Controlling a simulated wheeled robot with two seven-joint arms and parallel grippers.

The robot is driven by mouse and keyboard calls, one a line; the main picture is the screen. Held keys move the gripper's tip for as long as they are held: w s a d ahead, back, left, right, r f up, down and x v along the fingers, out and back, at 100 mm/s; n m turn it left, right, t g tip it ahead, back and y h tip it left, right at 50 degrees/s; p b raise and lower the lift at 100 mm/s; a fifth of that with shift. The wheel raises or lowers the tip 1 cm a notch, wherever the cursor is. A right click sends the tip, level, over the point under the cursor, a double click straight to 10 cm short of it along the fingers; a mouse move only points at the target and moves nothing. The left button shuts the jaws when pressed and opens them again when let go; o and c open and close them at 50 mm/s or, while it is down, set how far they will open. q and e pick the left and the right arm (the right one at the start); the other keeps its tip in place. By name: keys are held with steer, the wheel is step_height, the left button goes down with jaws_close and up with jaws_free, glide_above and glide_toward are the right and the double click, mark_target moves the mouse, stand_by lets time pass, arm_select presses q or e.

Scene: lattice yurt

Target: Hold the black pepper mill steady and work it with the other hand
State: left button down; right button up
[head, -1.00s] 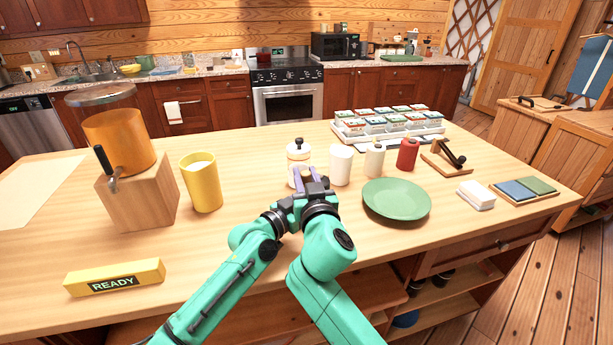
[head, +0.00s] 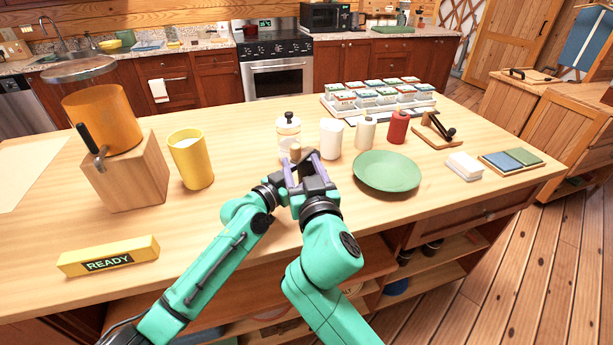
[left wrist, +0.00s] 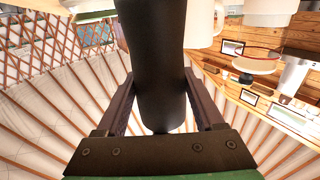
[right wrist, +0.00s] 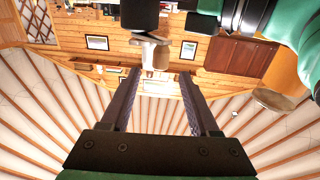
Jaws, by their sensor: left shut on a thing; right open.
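The black pepper mill (left wrist: 160,55) is a dark cylinder between the fingers of my left gripper (left wrist: 159,80), which is shut on its body. In the right wrist view its lower-contrast black body (right wrist: 139,15) shows at the top, with a pale crank arm and a wooden knob (right wrist: 158,56). The knob also shows in the head view (head: 296,152). My right gripper (head: 305,162) is open, its fingers spread around the line of the knob; I cannot tell whether they touch it.
A white jar with a black knob (head: 288,126), a white cup (head: 331,138) and a red bottle (head: 398,127) stand just beyond. A green plate (head: 387,172) lies to the right. A yellow cup (head: 191,160) stands left, and a READY sign (head: 108,256) near the front edge.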

steer(key=v, duration=0.6)
steer(key=shift+w, duration=0.1)
